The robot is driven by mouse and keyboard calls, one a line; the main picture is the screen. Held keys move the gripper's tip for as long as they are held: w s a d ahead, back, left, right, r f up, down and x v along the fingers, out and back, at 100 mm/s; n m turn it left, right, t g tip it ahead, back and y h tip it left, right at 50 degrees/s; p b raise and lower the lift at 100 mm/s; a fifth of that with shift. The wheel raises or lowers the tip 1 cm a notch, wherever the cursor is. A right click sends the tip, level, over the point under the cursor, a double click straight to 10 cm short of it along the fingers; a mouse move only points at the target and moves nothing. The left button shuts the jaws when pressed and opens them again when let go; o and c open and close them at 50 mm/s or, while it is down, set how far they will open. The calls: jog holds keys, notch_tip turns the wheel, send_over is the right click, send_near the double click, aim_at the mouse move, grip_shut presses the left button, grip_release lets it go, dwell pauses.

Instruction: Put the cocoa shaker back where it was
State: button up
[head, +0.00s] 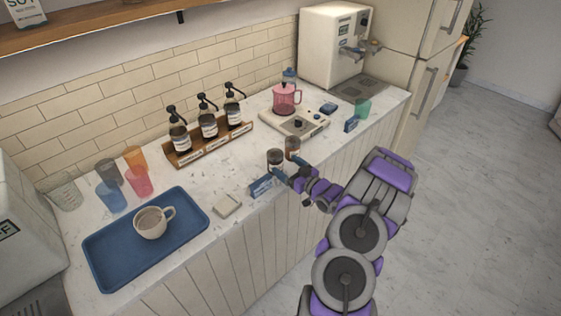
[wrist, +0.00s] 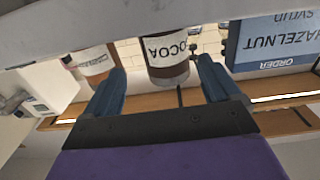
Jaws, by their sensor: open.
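The cocoa shaker (head: 275,158) stands near the front edge of the counter, dark at one end with a pale label. In the wrist view, which is upside down, its COCOA label (wrist: 167,45) shows between the two blue fingers. My gripper (head: 288,171) is open at the counter's front edge, close to the shaker. The fingers also show in the wrist view (wrist: 160,70), spread to either side of the shaker with gaps. I cannot tell how far the shaker sits between them.
A similar shaker (head: 292,145) stands just right of the cocoa one. A blue order sign (head: 262,186) reading HAZELNUT SYRUP and a pale square coaster (head: 227,205) lie left. A scale (head: 295,123) with a pink pitcher (head: 286,98) is behind. A blue tray (head: 110,255) holds a cup (head: 150,224).

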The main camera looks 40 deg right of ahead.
jog(key=s+p, duration=0.1)
jog(key=s, duration=0.6)
jog(key=shift+s, duration=0.2)
jog(key=shift+d, duration=0.15)
